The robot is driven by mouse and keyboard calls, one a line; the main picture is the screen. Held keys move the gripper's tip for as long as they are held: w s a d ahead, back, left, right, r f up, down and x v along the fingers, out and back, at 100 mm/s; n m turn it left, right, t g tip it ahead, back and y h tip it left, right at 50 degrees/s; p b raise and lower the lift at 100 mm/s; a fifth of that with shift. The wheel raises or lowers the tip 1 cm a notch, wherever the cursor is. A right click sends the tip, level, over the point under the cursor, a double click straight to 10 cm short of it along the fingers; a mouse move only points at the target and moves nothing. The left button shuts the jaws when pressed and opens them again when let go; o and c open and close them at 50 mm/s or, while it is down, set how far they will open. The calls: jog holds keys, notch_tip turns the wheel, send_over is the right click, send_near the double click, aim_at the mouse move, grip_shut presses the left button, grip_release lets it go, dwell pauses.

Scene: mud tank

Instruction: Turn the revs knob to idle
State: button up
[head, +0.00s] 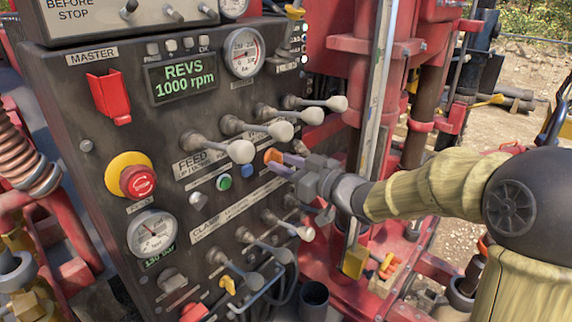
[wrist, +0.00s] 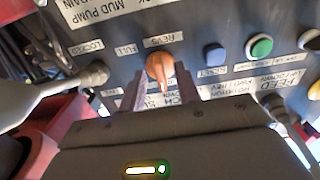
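The revs knob (head: 272,156) is a small orange knob on the dark control panel. In the wrist view the orange knob (wrist: 158,67) shows under a REVS label, with a FULL label to its left. Its narrow pointer end points down the picture, toward my gripper. My gripper (head: 291,166) is in front of the knob. In the wrist view my gripper's two fingers (wrist: 159,95) stand apart, one on each side of the knob's lower end, with gaps visible. I see no idle label. The panel display (head: 181,82) reads REVS 1000 rpm.
Several grey levers (head: 238,151) stick out left of and above my gripper, and more lie below. A green button (head: 223,182) and a blue button (head: 247,170) sit beside the knob. A red emergency stop (head: 138,181) is farther left. A metal mast (head: 377,100) stands right.

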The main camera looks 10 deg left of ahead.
jog(key=b+v, duration=0.3)
jog(key=v, duration=1.4)
jog(key=shift+d+b, duration=0.15)
jog(key=shift+b, duration=0.25)
jog(key=shift+f, duration=0.1)
